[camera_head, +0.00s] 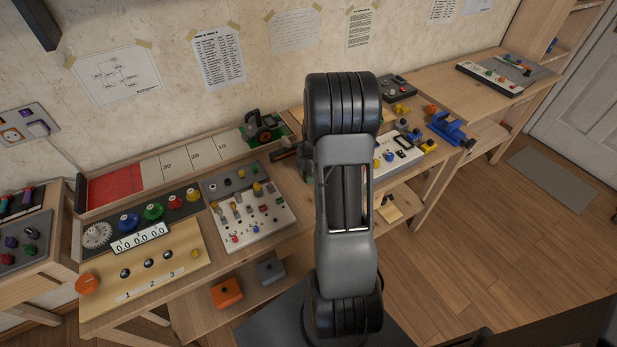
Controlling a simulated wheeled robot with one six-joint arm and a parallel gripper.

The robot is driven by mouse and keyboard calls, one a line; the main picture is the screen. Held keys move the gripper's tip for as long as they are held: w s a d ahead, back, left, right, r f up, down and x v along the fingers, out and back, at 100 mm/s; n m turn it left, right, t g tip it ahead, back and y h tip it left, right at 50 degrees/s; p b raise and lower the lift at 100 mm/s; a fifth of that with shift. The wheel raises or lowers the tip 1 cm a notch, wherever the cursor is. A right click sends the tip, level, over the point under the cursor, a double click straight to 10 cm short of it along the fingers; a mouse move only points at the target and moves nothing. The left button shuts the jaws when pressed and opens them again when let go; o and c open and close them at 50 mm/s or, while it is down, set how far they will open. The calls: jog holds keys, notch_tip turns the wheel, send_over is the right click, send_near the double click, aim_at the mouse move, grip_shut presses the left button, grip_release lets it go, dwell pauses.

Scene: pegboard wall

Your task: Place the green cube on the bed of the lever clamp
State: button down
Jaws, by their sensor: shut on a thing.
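I cannot make out the green cube; a small dark greenish shape (306,168) shows at the left edge of my arm, too unclear to name. A blue clamp-like fixture (446,128) stands on the right part of the bench, but I cannot tell for sure that it is the lever clamp. A dark device with a rounded top (262,126) sits on a green base at the back, left of my arm. My arm fills the middle of the view and hides the bench behind it. My gripper cannot be made out.
Left of my arm are a panel with coloured knobs (140,217), a white switch board (252,217) and a wooden button panel (148,268). Orange (226,292) and grey (270,269) boxes sit on a lower shelf. Yellow pieces lie near the blue fixture. Open floor lies right.

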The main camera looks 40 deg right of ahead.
jog(key=shift+r, duration=0.1)
jog(key=shift+r, duration=0.55)
jog(key=s+a+r, duration=0.6)
jog(key=s+r, duration=0.5)
jog(key=s, duration=0.1)
jog(key=shift+s+a+r, duration=0.15)
jog(key=shift+s+r, duration=0.15)
jog(key=shift+s, duration=0.05)
